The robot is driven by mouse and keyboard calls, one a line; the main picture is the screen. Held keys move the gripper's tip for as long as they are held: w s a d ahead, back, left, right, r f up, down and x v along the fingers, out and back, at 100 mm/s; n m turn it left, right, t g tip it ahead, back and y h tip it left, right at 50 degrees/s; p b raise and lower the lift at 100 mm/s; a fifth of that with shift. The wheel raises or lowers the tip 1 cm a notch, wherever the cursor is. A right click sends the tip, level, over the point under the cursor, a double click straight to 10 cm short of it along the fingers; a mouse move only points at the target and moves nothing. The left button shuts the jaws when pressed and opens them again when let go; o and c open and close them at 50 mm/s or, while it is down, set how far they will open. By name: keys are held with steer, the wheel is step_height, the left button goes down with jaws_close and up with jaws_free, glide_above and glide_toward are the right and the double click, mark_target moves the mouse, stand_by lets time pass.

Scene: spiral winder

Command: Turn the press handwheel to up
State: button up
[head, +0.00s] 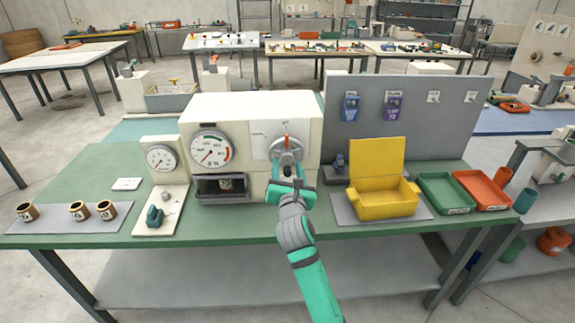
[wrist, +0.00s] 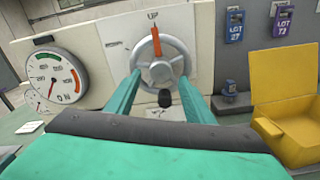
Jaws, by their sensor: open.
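The press handwheel (head: 286,148) is a grey spoked wheel on the white front panel of the press (head: 235,122). In the wrist view the handwheel (wrist: 175,66) carries an orange pointer (wrist: 156,42), which stands nearly upright just under the "UP" mark (wrist: 152,15). A dark knob (wrist: 164,99) shows below the wheel's hub. My gripper (head: 287,168) is open in front of the handwheel. In the wrist view its fingers (wrist: 160,78) lie to the left and right of the wheel's lower part; I cannot tell whether they touch the rim.
A round gauge (head: 210,149) is left of the wheel, above a dark recess. A smaller gauge (head: 161,158) stands further left. An open yellow box (head: 383,200), a green tray (head: 446,193) and a red tray (head: 482,190) stand right. Several cups (head: 78,210) sit at far left.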

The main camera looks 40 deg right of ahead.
steer(key=v, duration=0.8)
steer(key=shift+s, duration=0.3)
steer(key=shift+w+a, duration=0.1)
steer(key=shift+a, duration=0.1)
